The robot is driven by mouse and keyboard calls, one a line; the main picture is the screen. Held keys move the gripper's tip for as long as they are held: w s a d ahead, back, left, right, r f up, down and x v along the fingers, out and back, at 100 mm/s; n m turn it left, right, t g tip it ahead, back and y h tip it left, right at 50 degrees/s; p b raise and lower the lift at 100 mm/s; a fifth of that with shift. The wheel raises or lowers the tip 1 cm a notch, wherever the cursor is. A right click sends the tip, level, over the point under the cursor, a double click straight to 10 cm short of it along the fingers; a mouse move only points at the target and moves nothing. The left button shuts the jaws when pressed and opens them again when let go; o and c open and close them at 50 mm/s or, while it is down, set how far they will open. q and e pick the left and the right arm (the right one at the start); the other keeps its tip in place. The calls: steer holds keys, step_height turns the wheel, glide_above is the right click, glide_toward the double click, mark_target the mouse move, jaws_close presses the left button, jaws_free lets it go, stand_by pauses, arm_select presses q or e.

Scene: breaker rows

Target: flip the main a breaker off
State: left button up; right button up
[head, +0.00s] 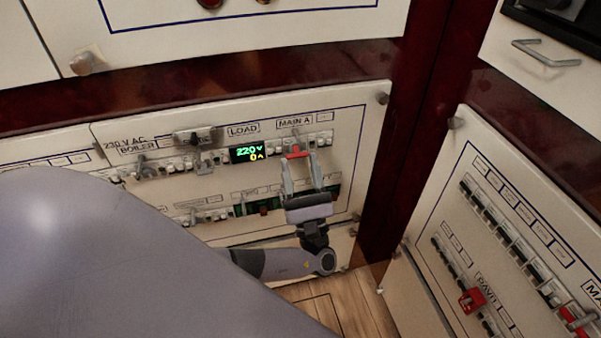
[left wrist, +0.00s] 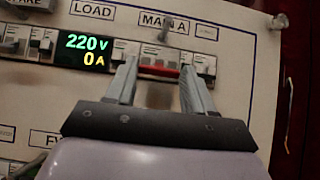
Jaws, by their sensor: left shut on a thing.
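The main A breaker (head: 296,153) is on the white panel in the head view, under the "MAIN A" label, with a red bar across its front. It shows in the left wrist view (left wrist: 158,70) between my fingers. My left gripper (head: 300,161) reaches up to it from below, a finger at each side of the red bar, shut on the breaker. The fingers show in the left wrist view (left wrist: 158,62) too. A display (head: 247,152) left of the breaker reads 220 V and 0 A. My right gripper is not in view.
More breakers line the same row to the left, with a lower row (head: 205,216) beneath. A latch (head: 194,136) sticks out above the upper row. Another breaker panel (head: 530,230) with red parts stands at the right, past a dark red post (head: 408,130).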

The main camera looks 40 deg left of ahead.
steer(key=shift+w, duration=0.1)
arm_select(q)
steer(key=o, duration=1)
steer(key=shift+o, duration=0.2)
steer(key=shift+f, duration=0.1)
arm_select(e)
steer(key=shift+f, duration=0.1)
arm_select(q)
steer(key=b+v, duration=0.1)
steer(key=v, duration=0.6)
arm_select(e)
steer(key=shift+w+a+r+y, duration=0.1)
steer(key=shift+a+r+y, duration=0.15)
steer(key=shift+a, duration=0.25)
